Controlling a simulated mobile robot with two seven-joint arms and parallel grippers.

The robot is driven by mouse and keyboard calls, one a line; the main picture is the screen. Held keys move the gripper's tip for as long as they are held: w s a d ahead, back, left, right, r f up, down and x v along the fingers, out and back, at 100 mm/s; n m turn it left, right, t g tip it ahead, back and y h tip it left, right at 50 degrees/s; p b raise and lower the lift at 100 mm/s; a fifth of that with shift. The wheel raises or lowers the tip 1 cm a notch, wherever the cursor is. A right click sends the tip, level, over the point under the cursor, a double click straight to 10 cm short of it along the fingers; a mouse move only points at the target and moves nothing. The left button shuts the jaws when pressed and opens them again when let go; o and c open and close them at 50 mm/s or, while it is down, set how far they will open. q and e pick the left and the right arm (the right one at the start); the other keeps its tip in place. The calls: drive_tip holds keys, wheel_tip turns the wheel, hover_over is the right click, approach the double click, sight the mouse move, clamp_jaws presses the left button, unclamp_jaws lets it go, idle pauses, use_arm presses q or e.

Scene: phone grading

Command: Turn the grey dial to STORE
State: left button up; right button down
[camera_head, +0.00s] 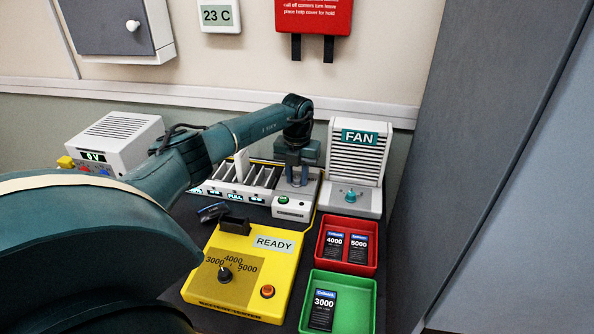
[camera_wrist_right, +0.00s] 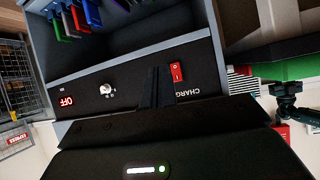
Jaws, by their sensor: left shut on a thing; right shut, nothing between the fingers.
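My left gripper (camera_head: 298,168) points down, shut on what looks like the grey dial on top of the pale grey unit at the right end of the slotted rack (camera_head: 236,185). The fingers and wrist hide most of the dial, so I cannot read its setting. A small FULL label shows on the rack's front. A green button (camera_head: 284,200) sits on the unit's front. My right gripper (camera_wrist_right: 157,88) is shut and empty before a dark panel in the right wrist view, and is not in the head view.
A yellow box (camera_head: 207,291) reads READY and bears a black knob. A red tray (camera_head: 321,252) and a green tray (camera_head: 307,312) hold dark packs. A FAN unit (camera_head: 386,165) stands right of my left gripper. The dark panel has a silvery knob (camera_wrist_right: 106,89) and red switch (camera_wrist_right: 177,72).

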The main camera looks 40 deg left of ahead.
sight(297, 178)
use_arm(q)
drive_tip(key=n+p, duration=0.2)
drive_tip(key=n, duration=0.2)
drive_tip(key=shift+r+n, duration=0.1)
drive_tip(key=shift+n, duration=0.3)
idle(0.4)
drive_tip(key=o, duration=1)
wheel_tip(297, 178, up, 13)
drive_tip(key=shift+r+b, duration=0.1)
drive_tip(key=shift+b, duration=0.2)
